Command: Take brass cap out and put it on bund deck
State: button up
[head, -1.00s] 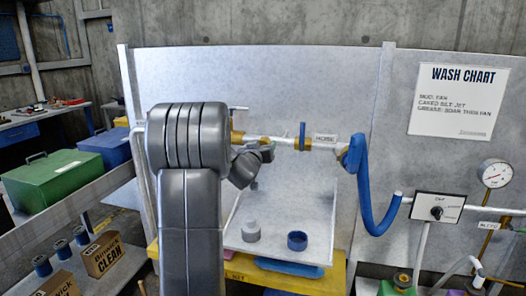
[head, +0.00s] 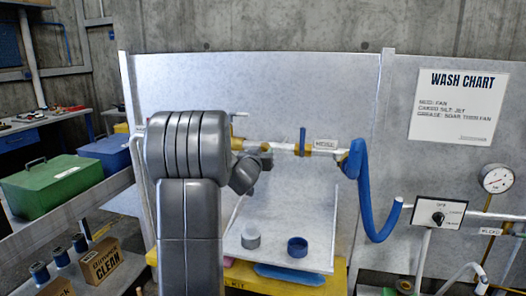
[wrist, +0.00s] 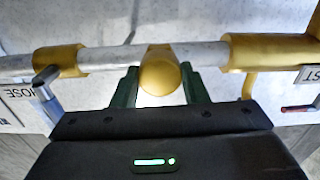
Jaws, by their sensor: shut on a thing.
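The brass cap (wrist: 160,74) shows in the wrist view as a rounded yellow-brass piece at the middle of a pale pipe (wrist: 110,60). The green fingers of my gripper (wrist: 160,90) stand on both sides of it, shut on it. The cap is still at the pipe; I cannot tell whether it is loose. In the head view my gripper is at the pipe (head: 283,147), largely hidden by my arm, and the cap is not clear. A pale deck (head: 320,262) with yellow edging below may be the bund deck.
A blue hose (head: 362,200) hangs at the right of the pipe. A blue-handled valve (head: 302,142) stands on the pipe. Bare deck shows between and behind the cups.

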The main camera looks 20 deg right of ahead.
jog(key=n+p, duration=0.4)
jog(key=shift+n+p, duration=0.4)
jog(key=shift+n+p, duration=1.05)
jog(key=shift+n, duration=0.05)
jog(key=shift+s+a, duration=0.35)
jog(key=shift+s, duration=0.05)
jog(key=shift+b+v, duration=0.55)
jog(key=shift+v, duration=1.75)
